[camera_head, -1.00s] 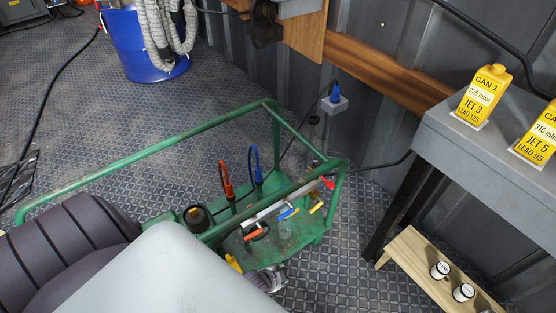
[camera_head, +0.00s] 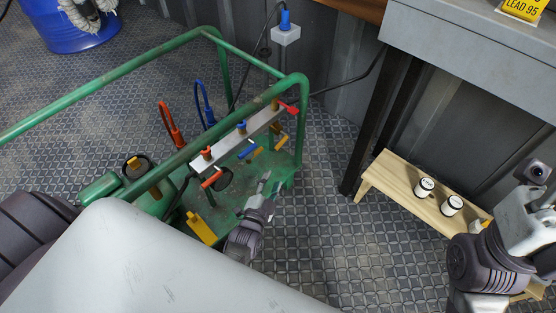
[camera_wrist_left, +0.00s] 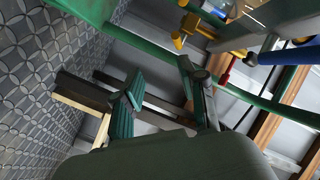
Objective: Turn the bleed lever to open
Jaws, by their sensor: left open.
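A silver manifold bar (camera_head: 232,143) on the green cart carries several coloured levers. These include a red lever (camera_head: 290,108) at its right end, a blue handle (camera_head: 247,151), a yellow handle (camera_head: 281,142) and an orange handle (camera_head: 212,180). I cannot tell which is the bleed lever. My left gripper (camera_head: 267,190) is open and empty, below and in front of the bar, apart from the levers. In the left wrist view its two fingers (camera_wrist_left: 165,100) are spread, with a yellow handle (camera_wrist_left: 181,40) and a blue handle (camera_wrist_left: 288,55) beyond them. My right gripper's fingers do not show.
The green cart rail (camera_head: 215,130) runs close beside the manifold. Red (camera_head: 171,124) and blue (camera_head: 203,103) hoses rise behind it. A grey table (camera_head: 470,50) and a low wooden bench (camera_head: 400,185) with white jars (camera_head: 424,187) stand right. Floor between cart and bench is clear.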

